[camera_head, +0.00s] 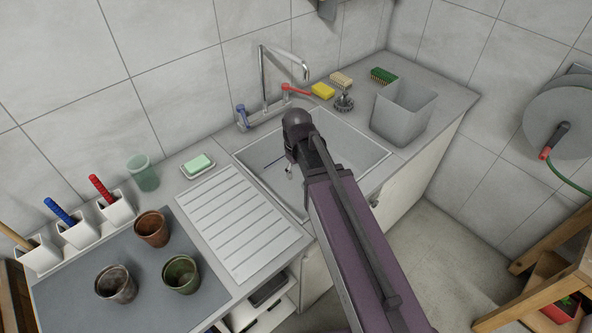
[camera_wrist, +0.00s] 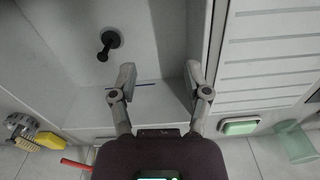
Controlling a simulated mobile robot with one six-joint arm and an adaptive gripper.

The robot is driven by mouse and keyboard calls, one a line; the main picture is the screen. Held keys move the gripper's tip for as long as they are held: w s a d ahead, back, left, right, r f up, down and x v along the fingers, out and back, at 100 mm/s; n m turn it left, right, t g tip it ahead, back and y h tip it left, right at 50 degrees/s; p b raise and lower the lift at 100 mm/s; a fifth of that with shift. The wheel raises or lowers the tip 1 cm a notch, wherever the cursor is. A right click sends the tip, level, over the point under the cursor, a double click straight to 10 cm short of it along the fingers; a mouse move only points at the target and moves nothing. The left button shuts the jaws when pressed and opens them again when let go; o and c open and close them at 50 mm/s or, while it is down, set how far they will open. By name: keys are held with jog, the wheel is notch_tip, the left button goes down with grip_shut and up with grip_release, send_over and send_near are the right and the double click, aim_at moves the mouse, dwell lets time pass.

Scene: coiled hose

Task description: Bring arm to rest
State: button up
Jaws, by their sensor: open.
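My arm reaches from the bottom of the head view up over the sink (camera_head: 340,150). My gripper (camera_head: 289,169) hangs from the wrist over the basin, mostly hidden behind my own arm. In the wrist view my gripper (camera_wrist: 160,70) has its two fingers spread apart with nothing between them. A thin blue rod (camera_wrist: 146,84) lies in the basin and shows between and behind the fingers. A dark plug-like piece (camera_wrist: 105,47) stands at the drain.
The tap (camera_head: 264,80) rises behind the sink. A grey bin (camera_head: 402,112), a yellow sponge (camera_head: 323,90) and a soap dish (camera_head: 198,165) stand around it. Several pots sit on the dark mat (camera_head: 150,300) at left. A hose reel (camera_head: 560,120) hangs at right. Floor is open below.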

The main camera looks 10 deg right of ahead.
dwell(0.3)
jog(key=s+d+m, duration=0.5)
jog(key=s+d, duration=0.1)
jog(key=d, duration=0.2)
jog(key=shift+s+m, duration=0.2)
jog(key=shift+m, duration=0.1)
